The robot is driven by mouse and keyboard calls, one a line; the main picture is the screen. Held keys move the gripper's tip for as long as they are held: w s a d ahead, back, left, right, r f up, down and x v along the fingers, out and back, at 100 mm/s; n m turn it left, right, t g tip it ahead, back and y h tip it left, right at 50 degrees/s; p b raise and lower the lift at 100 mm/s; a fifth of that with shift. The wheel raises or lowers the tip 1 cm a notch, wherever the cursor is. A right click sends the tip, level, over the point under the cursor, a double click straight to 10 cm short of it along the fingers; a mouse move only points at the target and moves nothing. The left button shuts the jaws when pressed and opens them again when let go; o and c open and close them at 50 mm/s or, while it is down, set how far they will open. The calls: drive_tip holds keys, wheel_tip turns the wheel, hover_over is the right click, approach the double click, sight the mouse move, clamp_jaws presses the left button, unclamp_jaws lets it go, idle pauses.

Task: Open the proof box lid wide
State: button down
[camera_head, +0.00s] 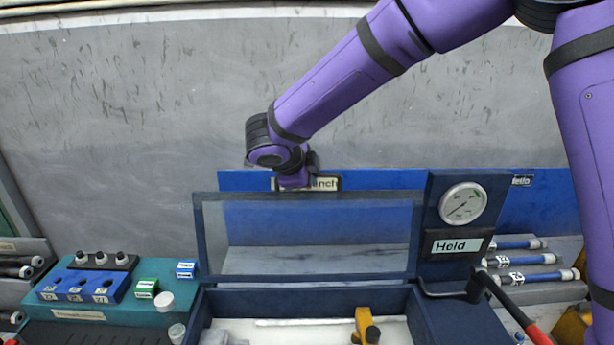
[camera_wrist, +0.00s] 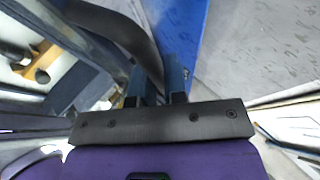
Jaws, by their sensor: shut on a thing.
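The proof box (camera_head: 425,322) is dark blue and stands at the bottom middle of the head view, open at the top. Its lid (camera_head: 203,240), a dark blue frame with a clear pane, stands raised at the back of the box, roughly upright. My gripper (camera_head: 293,182) is at the lid's top edge, left of its middle, and is shut on it. The exact contact is hard to make out.
Inside the box is a yellow fitting (camera_head: 364,325). A gauge panel (camera_head: 462,203) reading "Held" stands to the right, with a red-handled lever (camera_head: 536,333) in front. Labelled blue-and-grey rods (camera_head: 525,260) lie farther right. A teal tray (camera_head: 120,310) with small parts is left. A grey wall (camera_head: 120,130) rises behind.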

drive_tip(key=c, duration=1.2)
unclamp_jaws()
drive_tip(key=shift+v, duration=5.35)
